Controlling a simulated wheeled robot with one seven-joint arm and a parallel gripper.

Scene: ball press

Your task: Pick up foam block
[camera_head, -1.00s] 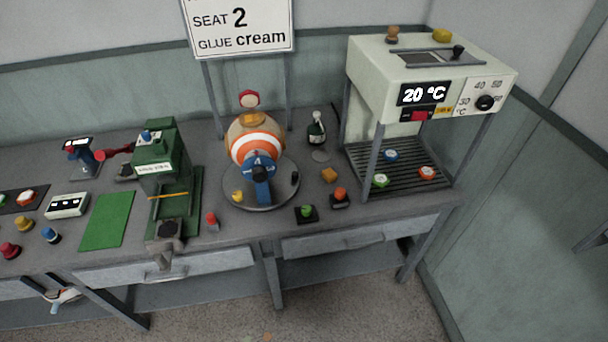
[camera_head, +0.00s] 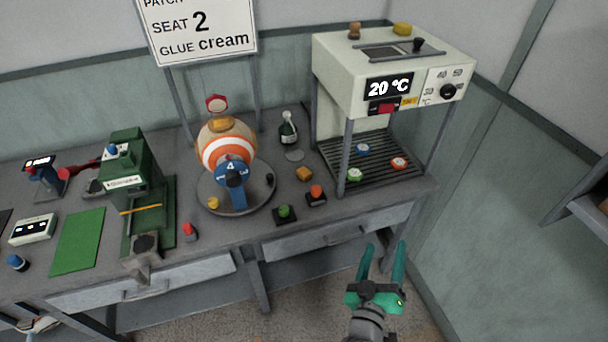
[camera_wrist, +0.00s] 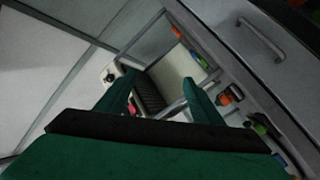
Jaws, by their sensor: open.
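A small orange-tan block (camera_head: 304,174), which looks like the foam block, lies on the bench between the round ball stand and the heater cabinet. My gripper (camera_head: 384,252) is in front of the bench at the lower right, with its two teal fingers apart and nothing between them. It is well short of the block and to its right. In the wrist view, my gripper (camera_wrist: 160,82) is also open and empty, with the heater cabinet beyond the fingers. I cannot pick out the block for certain in that view.
A red-topped button (camera_head: 316,195) and a green-topped button (camera_head: 284,212) sit in front of the block. The heater cabinet (camera_head: 345,85) stands right of it, with coloured discs on its rack. A dark bottle (camera_head: 288,130) stands behind. A drawer front (camera_head: 330,235) faces my gripper.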

